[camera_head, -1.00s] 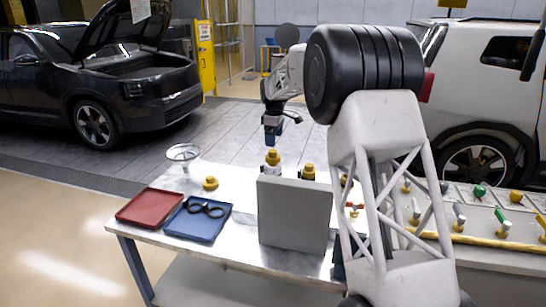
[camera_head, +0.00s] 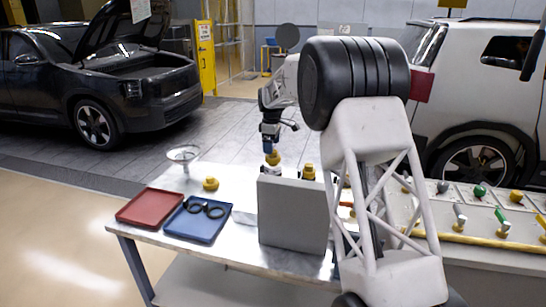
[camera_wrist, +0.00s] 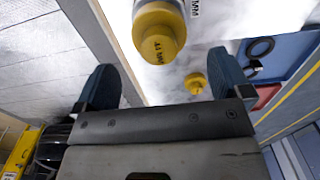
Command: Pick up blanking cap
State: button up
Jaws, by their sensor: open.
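A yellow cap marked 44 MM (camera_wrist: 158,42) tops a white labelled body in the wrist view. In the head view this yellow cap (camera_head: 273,159) stands behind a grey panel, which hides its lower part. My gripper (camera_head: 269,147) is right above it, pointing down; contact cannot be told. In the wrist view my gripper (camera_wrist: 163,66) has its two blue fingers apart, with the cap showing beyond and between them. A second yellow cap (camera_head: 309,172) stands to the right. A third yellow cap (camera_head: 211,184) lies on the table at left. Which one is the blanking cap is not marked.
The upright grey panel (camera_head: 292,215) stands in front of the capped items. A red tray (camera_head: 136,216) and a blue tray (camera_head: 180,230) holding black rings (camera_head: 206,207) lie at left. A clear funnel-like dish (camera_head: 184,154) stands behind them. Colored fittings (camera_head: 480,191) line the right side.

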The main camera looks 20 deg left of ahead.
dwell(0.3)
jog(key=shift+f, duration=2.55)
jog(key=shift+c, duration=0.4)
jog(key=c, duration=0.9)
jog(key=shift+r, duration=0.1)
